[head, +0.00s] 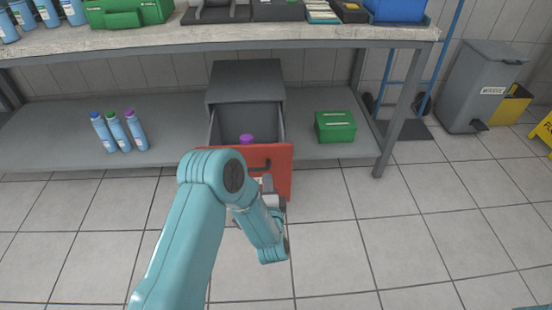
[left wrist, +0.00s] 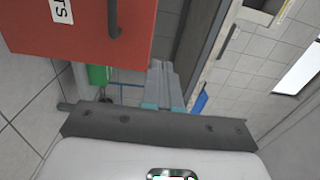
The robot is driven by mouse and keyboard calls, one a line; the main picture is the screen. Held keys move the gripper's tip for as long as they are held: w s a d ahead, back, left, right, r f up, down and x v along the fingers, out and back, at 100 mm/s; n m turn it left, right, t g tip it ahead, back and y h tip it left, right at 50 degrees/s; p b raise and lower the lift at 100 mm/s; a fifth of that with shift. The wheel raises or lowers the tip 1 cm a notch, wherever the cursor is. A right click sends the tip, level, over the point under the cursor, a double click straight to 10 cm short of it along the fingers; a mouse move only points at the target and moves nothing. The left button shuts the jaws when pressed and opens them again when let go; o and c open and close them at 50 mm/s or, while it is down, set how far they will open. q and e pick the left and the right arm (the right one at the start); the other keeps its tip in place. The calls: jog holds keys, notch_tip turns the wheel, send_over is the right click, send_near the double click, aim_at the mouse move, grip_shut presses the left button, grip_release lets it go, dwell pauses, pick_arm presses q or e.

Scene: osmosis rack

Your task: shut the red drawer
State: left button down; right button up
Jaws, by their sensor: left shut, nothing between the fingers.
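The red drawer (head: 282,185) stands pulled out of a grey cabinet (head: 246,77) on the lower shelf. Its inside is open to view and holds a purple-capped item (head: 246,139). In the left wrist view the red front (left wrist: 75,30) shows at upper left with a dark handle (left wrist: 114,20) and part of a white label. My left gripper (head: 267,184) is in front of the drawer's face, partly hidden by my arm. In the left wrist view its fingers (left wrist: 158,68) are together and empty, beside the red front; contact cannot be told. My right gripper is out of view.
Blue bottles (head: 119,131) stand left of the cabinet on the lower shelf (head: 60,150), and a green box (head: 335,126) sits to its right. A table leg (head: 402,115) and a grey bin (head: 475,85) stand further right. The tiled floor in front is clear.

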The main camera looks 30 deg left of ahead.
pick_arm(q)
jog(key=f, duration=0.2)
jog(key=b, duration=0.5)
send_near(268, 149)
jog(key=x, duration=0.6)
jog(key=shift+w+a+r, duration=0.1)
jog(key=shift+w+a, duration=0.15)
jog(key=shift+w, duration=0.05)
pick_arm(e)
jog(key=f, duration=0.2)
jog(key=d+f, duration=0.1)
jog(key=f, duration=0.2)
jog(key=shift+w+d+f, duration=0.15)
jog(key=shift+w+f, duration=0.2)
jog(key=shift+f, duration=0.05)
pick_arm(q)
jog(key=shift+w, duration=0.1)
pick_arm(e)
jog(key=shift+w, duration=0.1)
